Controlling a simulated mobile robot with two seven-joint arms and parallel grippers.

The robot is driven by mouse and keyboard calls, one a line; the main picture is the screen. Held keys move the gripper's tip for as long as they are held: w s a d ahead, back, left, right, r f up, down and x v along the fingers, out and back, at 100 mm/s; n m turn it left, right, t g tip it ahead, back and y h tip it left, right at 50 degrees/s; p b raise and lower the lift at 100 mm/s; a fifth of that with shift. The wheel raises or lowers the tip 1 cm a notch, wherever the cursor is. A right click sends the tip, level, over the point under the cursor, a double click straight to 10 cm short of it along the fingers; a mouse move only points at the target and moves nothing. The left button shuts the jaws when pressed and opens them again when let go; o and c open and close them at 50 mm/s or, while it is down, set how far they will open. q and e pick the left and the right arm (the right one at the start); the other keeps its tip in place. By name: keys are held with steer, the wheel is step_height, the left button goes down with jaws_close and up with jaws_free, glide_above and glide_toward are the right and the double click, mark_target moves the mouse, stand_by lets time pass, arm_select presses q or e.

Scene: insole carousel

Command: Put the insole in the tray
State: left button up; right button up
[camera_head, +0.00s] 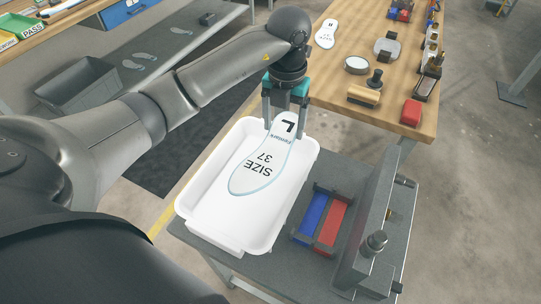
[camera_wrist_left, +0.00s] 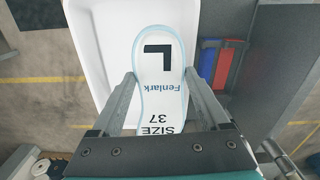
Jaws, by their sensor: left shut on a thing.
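The insole (camera_head: 262,165) is white with a pale blue edge and reads "L", "Fenlark" and "SIZE 37". It lies over the white tray (camera_head: 199,205) in the head view, its heel end at my gripper. My left gripper (camera_head: 284,127) is shut on the insole near the tray's far end. In the left wrist view the insole (camera_wrist_left: 160,75) sits between the two fingers (camera_wrist_left: 162,105), with the tray (camera_wrist_left: 95,50) behind it. I cannot tell whether the insole touches the tray floor. My right gripper is not in view.
The tray stands on a grey table (camera_head: 285,262). Beside it are a blue and red divided holder (camera_head: 320,220) and a dark upright fixture (camera_head: 372,215). A grey bin (camera_head: 75,85) is at left.

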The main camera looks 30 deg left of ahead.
mark_target(283, 133)
arm_select(q)
step_height(283, 133, down, 12)
steer(key=shift+f+b, duration=0.15)
steer(key=shift+b, duration=0.85)
steer(key=shift+f+b, duration=0.5)
steer(key=shift+f, duration=1.6)
steer(key=shift+f, duration=0.1)
steer(key=o, duration=1.1)
step_height(283, 133, up, 12)
steer(key=p, duration=0.2)
steer(key=shift+p, duration=0.3)
